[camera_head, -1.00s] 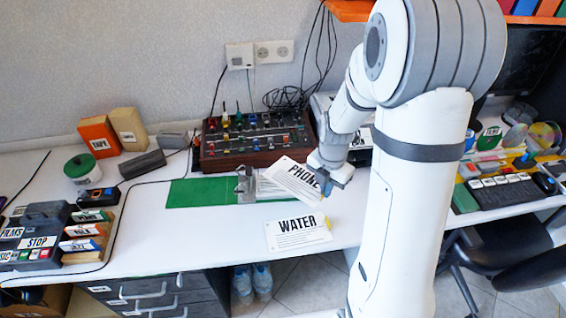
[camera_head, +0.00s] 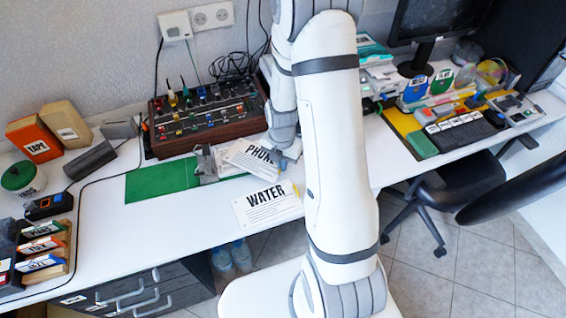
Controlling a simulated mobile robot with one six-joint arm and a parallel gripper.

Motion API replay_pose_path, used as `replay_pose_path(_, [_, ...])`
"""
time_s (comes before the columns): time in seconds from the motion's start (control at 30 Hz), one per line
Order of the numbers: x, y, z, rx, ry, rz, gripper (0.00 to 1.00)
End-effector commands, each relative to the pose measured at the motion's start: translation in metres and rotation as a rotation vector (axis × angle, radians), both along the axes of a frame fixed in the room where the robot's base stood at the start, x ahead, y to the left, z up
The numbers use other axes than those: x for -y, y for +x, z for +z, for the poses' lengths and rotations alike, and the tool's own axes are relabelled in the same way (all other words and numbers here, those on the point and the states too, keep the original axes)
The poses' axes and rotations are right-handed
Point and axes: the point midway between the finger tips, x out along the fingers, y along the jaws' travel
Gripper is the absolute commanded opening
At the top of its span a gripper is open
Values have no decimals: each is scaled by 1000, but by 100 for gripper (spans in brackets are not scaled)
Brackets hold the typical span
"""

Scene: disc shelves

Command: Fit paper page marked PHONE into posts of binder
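The white paper page marked PHONE (camera_head: 250,158) is tilted over the right part of the binder. The green binder (camera_head: 160,182) lies open on the white desk, with its metal post mechanism (camera_head: 206,163) at the page's left edge. I cannot tell whether the page's holes are on the posts. My gripper (camera_head: 284,158) is at the page's right edge; the fingers look closed on the page, partly hidden by my arm. The page marked WATER (camera_head: 266,206) lies flat on the desk in front of the binder.
A mixer panel (camera_head: 205,118) with coloured knobs stands behind the binder. Boxes, one marked TAPE (camera_head: 36,140), and a green-lidded jar (camera_head: 22,178) stand at left. Desk left of the binder is mostly clear.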

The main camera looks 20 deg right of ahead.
Motion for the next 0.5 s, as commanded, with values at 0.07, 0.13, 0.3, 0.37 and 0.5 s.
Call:
replay_pose_path(0.07, [0, 0, -4, 0, 0, 0, 0])
replay_pose_path(0.13, [0, 0, -4, 2, -1, -1, 0])
replay_pose_path(0.3, [1, 0, -4, 1, 0, -1, 0])
replay_pose_path(0.37, [1, 0, -6, 1, 0, -1, 0])
replay_pose_path(0.5, [1, 0, -7, 1, 0, -1, 8])
